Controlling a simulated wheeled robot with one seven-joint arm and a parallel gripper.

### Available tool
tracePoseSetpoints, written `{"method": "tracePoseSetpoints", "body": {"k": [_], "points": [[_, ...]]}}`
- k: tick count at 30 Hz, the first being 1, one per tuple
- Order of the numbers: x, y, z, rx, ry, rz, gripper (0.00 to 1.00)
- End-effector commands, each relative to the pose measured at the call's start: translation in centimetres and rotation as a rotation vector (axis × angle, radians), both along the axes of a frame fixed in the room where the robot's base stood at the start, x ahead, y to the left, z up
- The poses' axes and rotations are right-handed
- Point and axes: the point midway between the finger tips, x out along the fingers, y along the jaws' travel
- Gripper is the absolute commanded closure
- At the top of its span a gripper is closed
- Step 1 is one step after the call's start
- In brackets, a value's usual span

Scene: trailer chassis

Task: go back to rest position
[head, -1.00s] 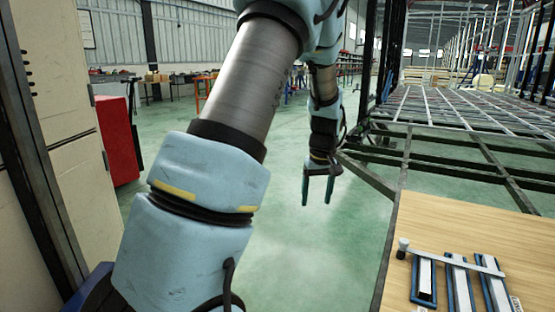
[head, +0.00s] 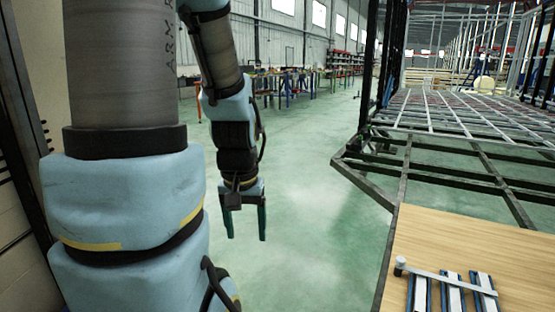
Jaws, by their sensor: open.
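My gripper (head: 244,234) hangs at the end of my arm near the middle of the head view. Its two dark fingers point down and are apart, with nothing between them. It is over the open green floor, left of the trailer chassis and the wooden table, and touches nothing. My arm's large blue and grey links fill the left part of the view.
The trailer chassis (head: 398,170) of dark metal bars stands at the right. A wooden table (head: 440,240) at the lower right bears several blue-and-white strips (head: 453,294) and a grey bar (head: 445,278). Workbenches (head: 300,78) line the back. The green floor (head: 315,220) between is clear.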

Motion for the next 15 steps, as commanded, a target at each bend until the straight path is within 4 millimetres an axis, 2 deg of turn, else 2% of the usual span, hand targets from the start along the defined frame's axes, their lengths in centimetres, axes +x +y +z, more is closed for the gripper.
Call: {"method": "tracePoseSetpoints", "body": {"k": [1, 6, 12, 15], "points": [[0.0, 0.0, 2.8, 0.000, 0.000, 0.000, 0.28], [0.0, 0.0, 8.2, 0.000, 0.000, 0.001, 0.28], [0.0, 0.0, 13.5, 0.000, 0.000, 0.001, 0.28], [0.0, 0.0, 15.0, 0.000, 0.001, 0.001, 0.28]]}}
